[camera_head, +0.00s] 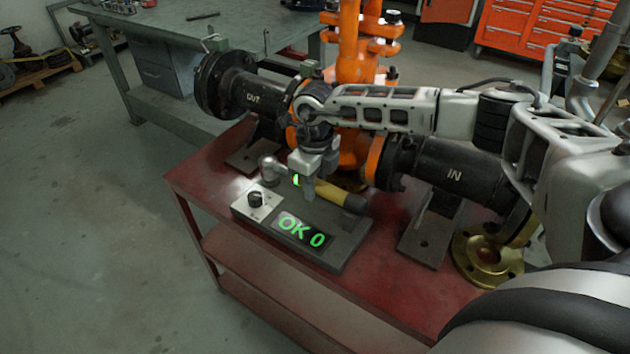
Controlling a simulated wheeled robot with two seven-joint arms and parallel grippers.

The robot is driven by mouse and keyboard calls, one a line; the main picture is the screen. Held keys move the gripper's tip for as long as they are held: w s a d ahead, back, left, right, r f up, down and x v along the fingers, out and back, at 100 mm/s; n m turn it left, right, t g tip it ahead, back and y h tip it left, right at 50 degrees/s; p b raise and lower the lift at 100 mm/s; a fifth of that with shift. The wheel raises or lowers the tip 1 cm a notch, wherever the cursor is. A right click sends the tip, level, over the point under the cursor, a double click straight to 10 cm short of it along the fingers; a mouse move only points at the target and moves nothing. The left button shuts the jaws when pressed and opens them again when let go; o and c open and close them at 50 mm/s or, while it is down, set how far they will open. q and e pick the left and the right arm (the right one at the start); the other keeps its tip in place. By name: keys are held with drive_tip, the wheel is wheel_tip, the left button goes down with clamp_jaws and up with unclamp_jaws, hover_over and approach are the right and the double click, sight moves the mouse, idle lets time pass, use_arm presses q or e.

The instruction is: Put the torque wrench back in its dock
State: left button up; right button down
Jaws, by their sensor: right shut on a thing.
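The torque wrench (330,193) has a yellow handle with a dark end and a silver head at its left. It lies roughly level along the rear of the grey dock (347,243). The dock carries a black knob on a light plate and a display reading "OK 0" in green. My right gripper (307,193) points down from above and is shut on the wrench near the left part of its handle. I cannot tell whether the wrench rests in the dock or is held just above it. My left gripper is out of view.
The dock stands on a red cart (215,200). Behind it is the orange gate valve (349,45) with black pipes marked "OUT" and "IN". A brass flange (487,258) lies at the right. A grey workbench (170,40) stands behind; the floor at left is clear.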

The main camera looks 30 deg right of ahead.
drive_tip(key=shift+w, duration=0.1)
drive_tip(key=c, duration=1)
unclamp_jaws()
drive_tip(key=shift+f, duration=0.15)
drive_tip(key=shift+r, duration=0.4)
wheel_tip(320, 180, up, 15)
drive_tip(key=shift+r, duration=0.2)
